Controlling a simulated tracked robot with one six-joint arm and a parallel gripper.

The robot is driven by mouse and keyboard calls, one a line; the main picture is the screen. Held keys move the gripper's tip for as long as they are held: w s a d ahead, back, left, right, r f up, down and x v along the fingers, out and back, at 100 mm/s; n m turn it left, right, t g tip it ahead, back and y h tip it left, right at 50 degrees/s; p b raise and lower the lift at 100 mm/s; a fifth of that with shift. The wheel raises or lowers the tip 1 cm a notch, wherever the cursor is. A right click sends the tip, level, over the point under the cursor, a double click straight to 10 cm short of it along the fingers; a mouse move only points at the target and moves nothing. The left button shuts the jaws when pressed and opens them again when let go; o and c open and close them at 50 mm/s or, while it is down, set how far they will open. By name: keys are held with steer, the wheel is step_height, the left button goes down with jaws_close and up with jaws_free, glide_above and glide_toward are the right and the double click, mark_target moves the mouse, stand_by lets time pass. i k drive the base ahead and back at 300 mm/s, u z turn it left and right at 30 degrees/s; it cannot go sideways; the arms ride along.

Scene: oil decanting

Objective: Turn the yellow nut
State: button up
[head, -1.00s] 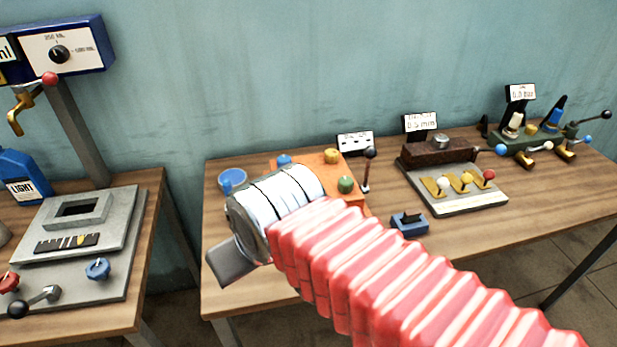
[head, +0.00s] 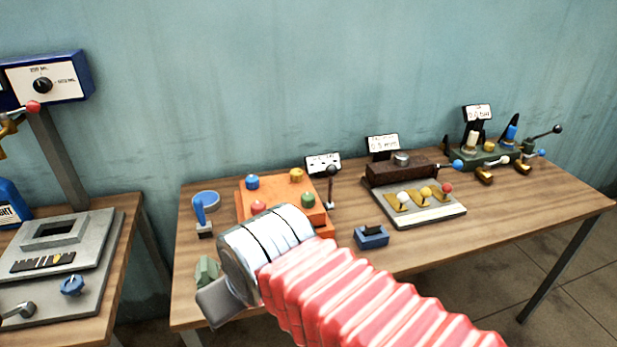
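The yellow nut (head: 296,175) sits at the back right of the orange box (head: 270,190) on the right-hand table. A blue nut (head: 252,182), a red nut (head: 258,208) and a green nut (head: 308,200) are on the same box. My arm's silver wrist covers the front of the box. My gripper (head: 215,302) shows only as a grey part at the wrist's lower left, in front of the box and well short of the yellow nut. Its fingertips are not clearly seen.
A black-knobbed lever (head: 331,172) stands just right of the box. A blue switch (head: 371,237) lies in front. A grey unit with several coloured knobs (head: 425,213) and a green valve assembly (head: 480,155) are farther right.

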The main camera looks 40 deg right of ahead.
mark_target(296, 175)
steer(key=z, duration=0.05)
steer(key=k, duration=0.2)
steer(key=z, duration=2.1)
steer(key=k, duration=0.65)
steer(key=u, duration=0.95)
steer(key=i, duration=1)
